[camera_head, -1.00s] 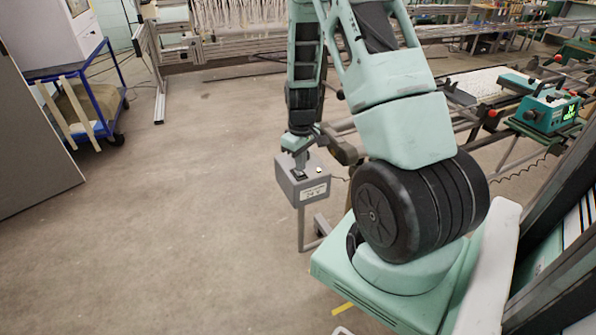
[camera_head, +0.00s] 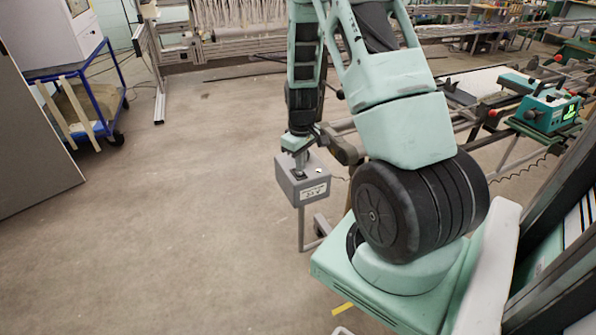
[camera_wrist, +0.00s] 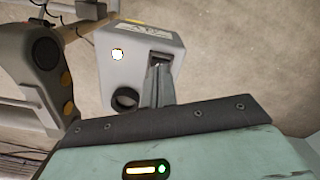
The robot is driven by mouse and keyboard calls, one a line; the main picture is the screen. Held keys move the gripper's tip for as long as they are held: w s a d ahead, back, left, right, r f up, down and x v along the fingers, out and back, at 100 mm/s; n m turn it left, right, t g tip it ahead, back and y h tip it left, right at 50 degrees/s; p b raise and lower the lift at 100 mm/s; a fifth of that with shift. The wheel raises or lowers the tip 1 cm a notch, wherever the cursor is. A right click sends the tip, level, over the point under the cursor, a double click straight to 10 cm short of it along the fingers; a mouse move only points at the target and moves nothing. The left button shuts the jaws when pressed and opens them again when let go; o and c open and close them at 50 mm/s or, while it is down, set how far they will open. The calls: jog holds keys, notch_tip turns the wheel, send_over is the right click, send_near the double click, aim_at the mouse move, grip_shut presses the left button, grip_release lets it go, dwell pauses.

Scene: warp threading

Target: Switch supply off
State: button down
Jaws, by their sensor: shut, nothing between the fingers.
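The supply is a grey box (camera_head: 312,184) with a printed label on its front, standing on a thin post in the head view. In the wrist view its top face (camera_wrist: 135,75) shows a lit white lamp (camera_wrist: 117,55), a dark rocker switch (camera_wrist: 160,59) and a round black knob (camera_wrist: 125,98). My gripper (camera_wrist: 157,70) is shut and empty, with its fingertips at the near edge of the switch. Whether they touch it, and which way the rocker is tipped, I cannot tell. In the head view my gripper (camera_head: 300,168) points down onto the box top.
A teal device (camera_head: 548,110) with a lit green display stands on the machine frame at right. A blue cart (camera_head: 72,95) stands at upper left. A cable runs right from the box. The floor left of the box is clear.

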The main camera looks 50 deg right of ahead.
jog(key=shift+f+b, duration=0.6)
jog(key=shift+f, duration=0.2)
dwell(0.4)
jog(key=shift+r+p, duration=2.9)
jog(key=shift+r, duration=0.65)
